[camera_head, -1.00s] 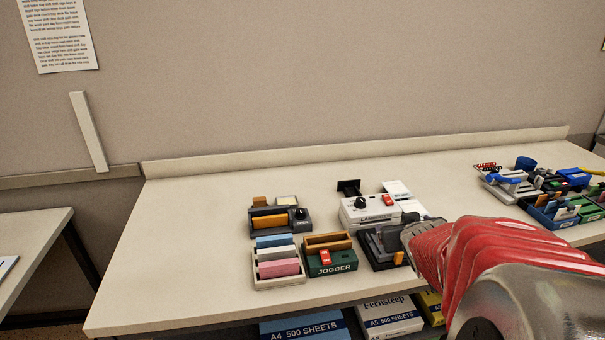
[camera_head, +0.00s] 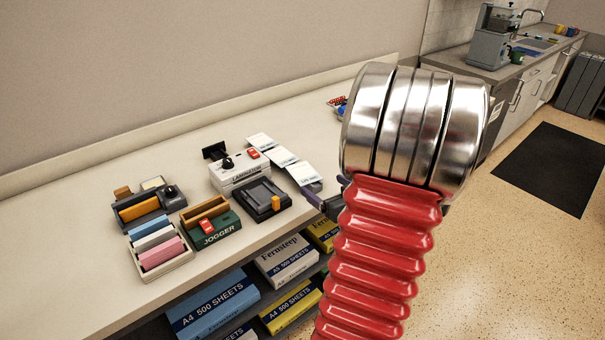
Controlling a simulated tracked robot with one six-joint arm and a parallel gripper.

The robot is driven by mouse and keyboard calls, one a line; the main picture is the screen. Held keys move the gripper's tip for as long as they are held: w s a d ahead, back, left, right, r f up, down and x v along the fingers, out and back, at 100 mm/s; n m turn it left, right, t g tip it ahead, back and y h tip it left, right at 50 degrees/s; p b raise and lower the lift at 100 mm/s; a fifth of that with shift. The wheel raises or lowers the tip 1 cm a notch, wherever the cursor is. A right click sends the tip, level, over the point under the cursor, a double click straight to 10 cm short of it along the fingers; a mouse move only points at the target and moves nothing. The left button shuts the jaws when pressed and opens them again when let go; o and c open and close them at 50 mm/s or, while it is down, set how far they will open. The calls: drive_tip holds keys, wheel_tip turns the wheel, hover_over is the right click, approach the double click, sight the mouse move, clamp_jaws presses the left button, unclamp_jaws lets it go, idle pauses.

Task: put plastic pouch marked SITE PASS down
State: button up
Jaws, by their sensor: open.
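Three pale flat pieces lie in a slanting row on the bench right of the laminator (camera_head: 238,168): a far one (camera_head: 261,141), a middle one (camera_head: 282,156) and a near one (camera_head: 303,174). Their print is too small to read, so I cannot tell which is the SITE PASS pouch.
A black device with an orange tab (camera_head: 264,200), a green JOGGER box (camera_head: 213,230), a tray of coloured pads (camera_head: 160,251) and a dark desk set (camera_head: 148,208) crowd the bench's left. Paper packs (camera_head: 286,262) sit on the shelf below. The back strip of bench is clear.

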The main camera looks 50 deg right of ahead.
approach(303, 172)
drive_tip(key=shift+x, duration=2.25)
drive_tip(key=shift+f, duration=0.15)
drive_tip(key=shift+x, duration=2.6)
drive_tip(key=c, duration=1.2)
wheel_tip(303, 172, up, 10)
drive_tip(key=shift+r, duration=0.1)
